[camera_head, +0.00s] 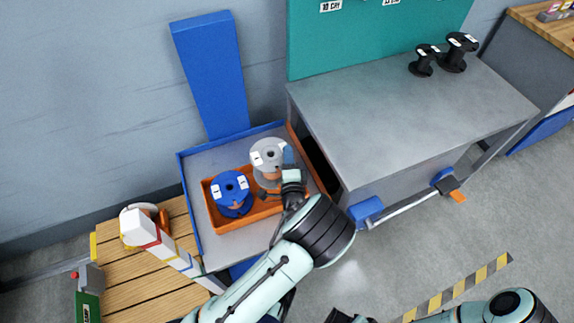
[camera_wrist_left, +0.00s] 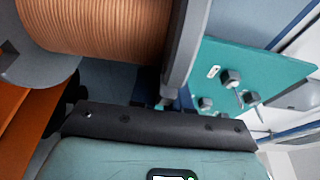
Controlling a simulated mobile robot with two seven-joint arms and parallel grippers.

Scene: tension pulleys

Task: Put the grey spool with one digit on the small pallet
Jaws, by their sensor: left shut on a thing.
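A grey spool (camera_head: 268,152) with pale labels on its top flange is at the back right of an orange tray (camera_head: 240,226). My left gripper (camera_head: 279,181) is shut on it at its right side. In the left wrist view the spool's copper winding (camera_wrist_left: 95,25) fills the upper left, beside a grey finger. The digits on its labels are too small to read. A blue spool (camera_head: 233,190) with white labels stands in the same tray. The small slatted wooden pallet (camera_head: 125,285) is at the lower left. My right gripper (camera_head: 341,316) shows only partly at the bottom edge.
The tray sits on a grey surface with blue edging (camera_head: 189,218).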

